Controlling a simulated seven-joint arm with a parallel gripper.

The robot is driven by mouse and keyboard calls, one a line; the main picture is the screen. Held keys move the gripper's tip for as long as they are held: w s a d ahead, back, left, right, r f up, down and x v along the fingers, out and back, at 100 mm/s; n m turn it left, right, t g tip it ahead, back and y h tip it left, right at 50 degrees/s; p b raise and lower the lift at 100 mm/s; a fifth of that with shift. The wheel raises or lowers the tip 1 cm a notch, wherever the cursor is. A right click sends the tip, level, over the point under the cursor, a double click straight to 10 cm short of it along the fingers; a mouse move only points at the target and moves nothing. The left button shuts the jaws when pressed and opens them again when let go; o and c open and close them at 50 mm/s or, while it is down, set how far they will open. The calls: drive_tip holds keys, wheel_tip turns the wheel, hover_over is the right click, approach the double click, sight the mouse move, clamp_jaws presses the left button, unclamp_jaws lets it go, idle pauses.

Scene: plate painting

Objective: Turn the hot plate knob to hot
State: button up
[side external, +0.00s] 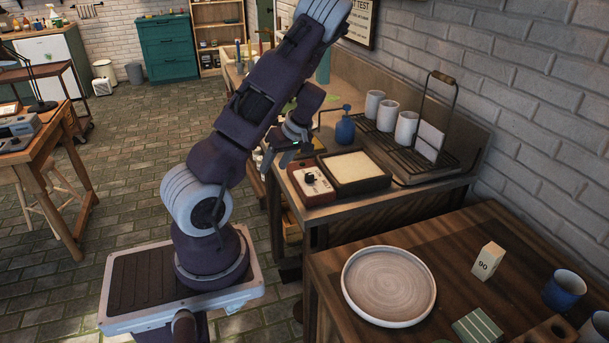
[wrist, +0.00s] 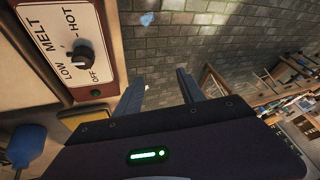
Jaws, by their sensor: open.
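The hot plate (side external: 374,184) is a dark box with a pale square top on the middle bench. Its white control panel (side external: 319,189) faces front left and carries a black knob (side external: 311,179). In the wrist view the knob (wrist: 83,55) is at upper left, among the labels OFF, LOW, MELT and HOT. I cannot tell clearly which label it points to. My gripper (wrist: 159,84) is open and empty, its two fingers apart from the knob and to its right in this view. In the side view my gripper (side external: 284,158) is above and left of the panel.
A blue bottle (side external: 345,129) stands behind the hot plate. A wire rack (side external: 440,160) with white cups is to its right. A round plate (side external: 388,287) lies on the nearer wooden table. Open floor lies left of the bench.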

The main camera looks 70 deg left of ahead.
sight(310, 174)
drive_tip(key=w+d+n, duration=0.1)
drive_tip(key=w, duration=0.3)
drive_tip(key=w+d+r+n, duration=0.1)
drive_tip(key=w+n, duration=0.1)
drive_tip(key=w, duration=0.1)
drive_tip(key=w+d+n, duration=0.1)
drive_tip(key=w+n, duration=0.1)
drive_tip(key=w, duration=0.2)
drive_tip(key=shift+w+d+r+t+h, duration=0.25)
drive_tip(key=shift+w+r+t+h, duration=0.05)
drive_tip(key=shift+r+h, duration=0.1)
drive_tip(key=x, duration=0.5)
drive_tip(key=shift+a+f, duration=0.1)
drive_tip(key=shift+f, duration=0.2)
drive_tip(key=shift+s+a+f, duration=0.1)
drive_tip(key=shift+a+f, duration=0.05)
drive_tip(key=shift+f, duration=0.3)
clamp_jaws()
